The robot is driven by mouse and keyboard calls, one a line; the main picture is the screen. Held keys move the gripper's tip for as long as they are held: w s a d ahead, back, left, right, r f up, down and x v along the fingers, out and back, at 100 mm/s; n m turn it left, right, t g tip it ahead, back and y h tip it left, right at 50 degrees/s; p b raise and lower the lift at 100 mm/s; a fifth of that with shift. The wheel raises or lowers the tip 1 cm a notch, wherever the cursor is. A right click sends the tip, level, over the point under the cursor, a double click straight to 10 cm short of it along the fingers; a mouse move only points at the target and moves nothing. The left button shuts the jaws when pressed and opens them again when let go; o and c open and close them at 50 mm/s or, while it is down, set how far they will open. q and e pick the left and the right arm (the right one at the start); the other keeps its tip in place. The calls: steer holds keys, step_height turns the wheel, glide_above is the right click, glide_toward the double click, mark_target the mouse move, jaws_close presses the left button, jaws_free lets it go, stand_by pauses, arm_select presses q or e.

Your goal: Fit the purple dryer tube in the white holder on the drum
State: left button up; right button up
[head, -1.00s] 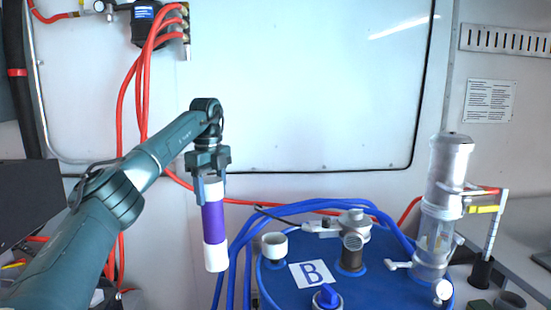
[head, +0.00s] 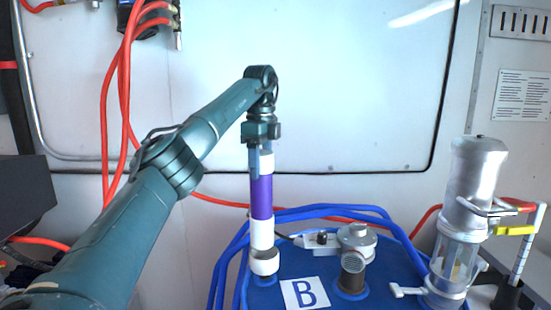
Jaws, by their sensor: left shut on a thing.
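The dryer tube (head: 262,197) is purple in the middle with white ends and hangs nearly upright. My left gripper (head: 261,158) is shut on its white upper end. The white holder (head: 265,267) is a short cup at the back left of the blue drum (head: 330,296). The tube's lower end is in line with the holder and meets its rim in the picture. The tube hides most of the holder's opening, and I cannot tell whether the end is inside it or just above it. My right gripper is not in view.
A metal fitting with a dark neck (head: 353,272) stands right of the holder, behind the label B (head: 305,293). A tall clear and silver cylinder (head: 468,215) stands at the drum's right. Blue hoses (head: 310,211) curve behind and left of the tube.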

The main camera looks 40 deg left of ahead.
mark_target(263, 187)
arm_select(q)
steer(key=shift+w+d, duration=0.15)
steer(key=shift+w, duration=0.2)
steer(key=shift+s+f, duration=0.2)
steer(key=shift+f, duration=2.55)
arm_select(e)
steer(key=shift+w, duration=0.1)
arm_select(q)
steer(key=shift+f+b, duration=0.3)
steer(key=shift+f, duration=0.3)
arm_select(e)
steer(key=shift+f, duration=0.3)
arm_select(q)
steer(key=o, duration=1.4)
steer(key=shift+r, duration=0.15)
